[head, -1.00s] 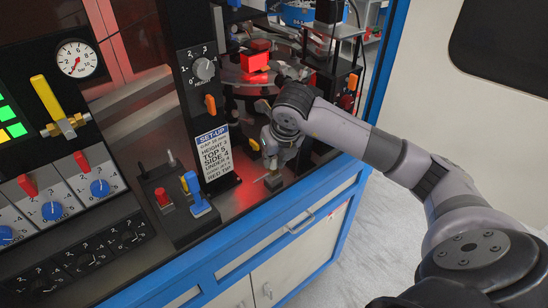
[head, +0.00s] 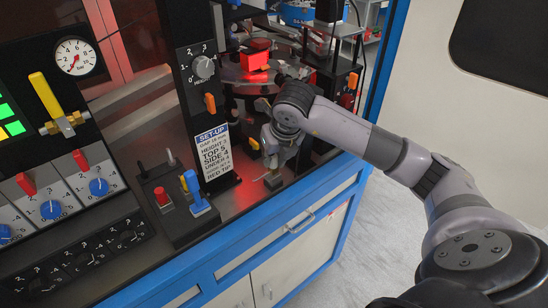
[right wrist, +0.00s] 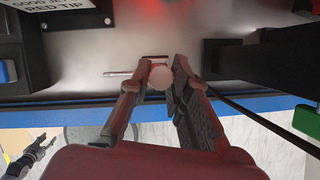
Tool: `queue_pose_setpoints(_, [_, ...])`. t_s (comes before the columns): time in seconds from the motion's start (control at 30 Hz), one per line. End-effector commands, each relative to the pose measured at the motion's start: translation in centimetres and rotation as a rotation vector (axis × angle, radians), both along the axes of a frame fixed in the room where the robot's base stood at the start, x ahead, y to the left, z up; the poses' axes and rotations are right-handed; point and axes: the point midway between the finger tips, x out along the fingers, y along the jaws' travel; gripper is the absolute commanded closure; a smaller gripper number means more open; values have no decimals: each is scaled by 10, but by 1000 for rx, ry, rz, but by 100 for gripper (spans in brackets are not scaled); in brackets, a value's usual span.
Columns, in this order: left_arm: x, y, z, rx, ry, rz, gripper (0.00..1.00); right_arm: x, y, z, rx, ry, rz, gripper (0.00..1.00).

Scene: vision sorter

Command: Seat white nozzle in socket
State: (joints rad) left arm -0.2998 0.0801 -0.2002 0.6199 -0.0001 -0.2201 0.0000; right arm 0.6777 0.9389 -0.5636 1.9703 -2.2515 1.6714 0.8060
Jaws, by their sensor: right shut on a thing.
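My right gripper (head: 272,163) is low over the front of the machine deck, near its edge. In the right wrist view, the right gripper (right wrist: 158,78) has its two fingers closed on a round, pale end, which I take for the white nozzle (right wrist: 160,78). A small dark block (head: 273,181) with a thin rod sits on the deck just below the fingers, perhaps the socket. The nozzle and fingers partly cover it in the wrist view, so I cannot tell whether the nozzle touches it.
A black post with a set-up card (head: 216,153) stands left of the right gripper. A base with red and blue levers (head: 195,190) is further left. A red block (head: 254,61) sits on the round table behind. The deck's blue front edge (head: 290,222) is close.

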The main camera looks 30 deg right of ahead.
Motion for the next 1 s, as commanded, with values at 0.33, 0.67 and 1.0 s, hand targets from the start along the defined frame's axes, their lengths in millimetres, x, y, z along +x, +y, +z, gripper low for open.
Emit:
queue_pose_setpoints(0.33, [0, 0, -2, 0, 0, 0, 60, 0, 0, -1, 0, -1, 0, 100])
queue_pose_setpoints(0.67, [0, 0, -5, 0, 0, 0, 60, 0, 0, 0, 0, -2, 0, 100])
queue_pose_setpoints(1.0, [0, 0, -6, 0, 0, 0, 60, 0, 0, -1, 0, -1, 0, 100])
